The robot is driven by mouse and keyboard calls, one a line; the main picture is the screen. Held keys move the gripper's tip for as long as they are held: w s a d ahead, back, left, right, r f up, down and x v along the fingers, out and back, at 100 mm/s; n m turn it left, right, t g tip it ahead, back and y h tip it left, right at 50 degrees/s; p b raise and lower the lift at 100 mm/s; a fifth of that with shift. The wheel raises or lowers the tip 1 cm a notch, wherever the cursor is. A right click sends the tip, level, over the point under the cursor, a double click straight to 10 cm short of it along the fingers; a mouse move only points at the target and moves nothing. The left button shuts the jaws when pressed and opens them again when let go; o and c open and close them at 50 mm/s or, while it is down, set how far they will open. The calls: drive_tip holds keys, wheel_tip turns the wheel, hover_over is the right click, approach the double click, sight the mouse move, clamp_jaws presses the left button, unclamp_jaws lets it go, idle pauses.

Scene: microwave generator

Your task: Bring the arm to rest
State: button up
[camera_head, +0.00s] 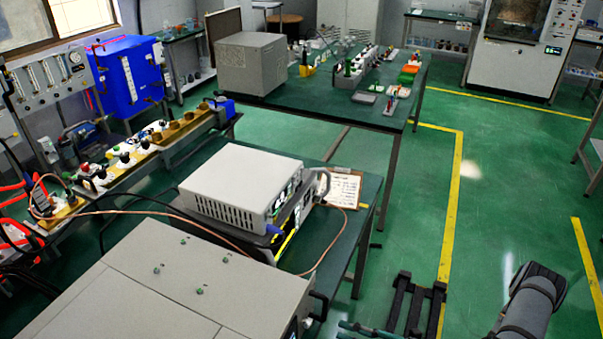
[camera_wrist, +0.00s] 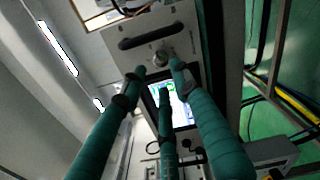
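My gripper has green wrapped fingers, seen at the bottom edge of the head view (camera_head: 370,330), right of the front of a large grey cabinet (camera_head: 165,285). In the wrist view, its three fingers (camera_wrist: 160,78) are spread apart with nothing held between them. They point at a grey instrument front with a black handle (camera_wrist: 150,36), a round knob (camera_wrist: 161,57) and a lit screen (camera_wrist: 180,105). The fingers overlap the knob and screen in the picture; whether they touch is unclear. Part of my grey arm (camera_head: 530,298) shows at lower right.
A white-topped instrument (camera_head: 243,183) and a clipboard (camera_head: 343,188) are on the green bench. A farther table holds a grey box (camera_head: 251,63) and small items. Open green floor with yellow lines (camera_head: 455,190) lies to the right.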

sight(312, 326)
drive_tip(key=x, duration=0.7)
drive_tip(key=shift+a, duration=0.3)
drive_tip(key=shift+w+n, duration=0.15)
drive_tip(key=shift+n, duration=1.35)
drive_tip(key=shift+d, duration=0.1)
